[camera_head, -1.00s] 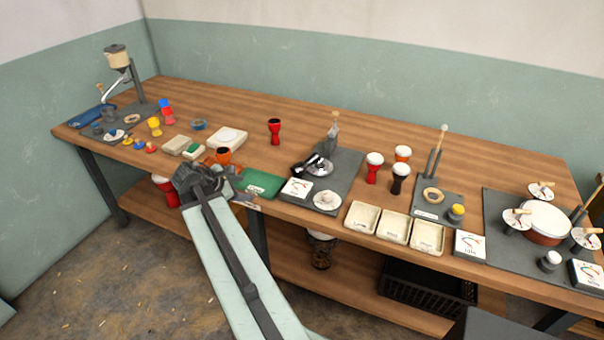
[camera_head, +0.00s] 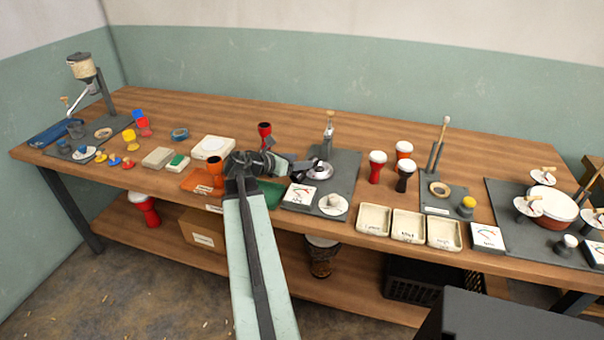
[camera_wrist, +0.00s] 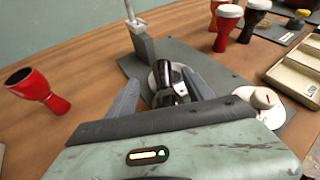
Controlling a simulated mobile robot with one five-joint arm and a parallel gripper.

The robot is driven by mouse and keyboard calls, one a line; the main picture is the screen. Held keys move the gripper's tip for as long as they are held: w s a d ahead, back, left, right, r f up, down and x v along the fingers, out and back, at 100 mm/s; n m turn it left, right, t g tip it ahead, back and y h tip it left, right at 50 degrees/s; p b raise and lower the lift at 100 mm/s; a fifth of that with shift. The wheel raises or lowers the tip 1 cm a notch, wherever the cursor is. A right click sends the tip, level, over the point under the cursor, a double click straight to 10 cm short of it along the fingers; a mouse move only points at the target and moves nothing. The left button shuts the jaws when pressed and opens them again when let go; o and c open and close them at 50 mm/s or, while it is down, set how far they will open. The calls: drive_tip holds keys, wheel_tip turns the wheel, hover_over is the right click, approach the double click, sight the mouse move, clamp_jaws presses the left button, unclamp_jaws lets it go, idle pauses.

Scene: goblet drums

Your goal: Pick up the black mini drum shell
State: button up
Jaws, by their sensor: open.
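A glossy black object, which looks like the black mini drum shell (camera_head: 307,174), lies tilted at the round silver plate (camera_head: 320,169) on the grey mat. In the wrist view the black shell (camera_wrist: 171,78) shows between my two fingers, with the silver plate's rim (camera_wrist: 153,84) around it. My gripper (camera_head: 284,163) is just left of the shell, with its fingers spread and nothing held. In the wrist view my gripper (camera_wrist: 163,92) points toward the shell; its palm hides the near side. I cannot tell how far the fingertips are from the shell.
A metal post (camera_head: 328,135) rises behind the plate. A white dial box (camera_head: 299,195) and a round white dish (camera_head: 333,205) lie in front. Red and black drums with white heads (camera_head: 405,174) stand to the right.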

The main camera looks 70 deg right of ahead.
sight(311, 159)
drive_tip(key=b+x, duration=0.2)
drive_tip(key=x, duration=0.4)
drive_tip(key=shift+s+a, duration=0.1)
clamp_jaws()
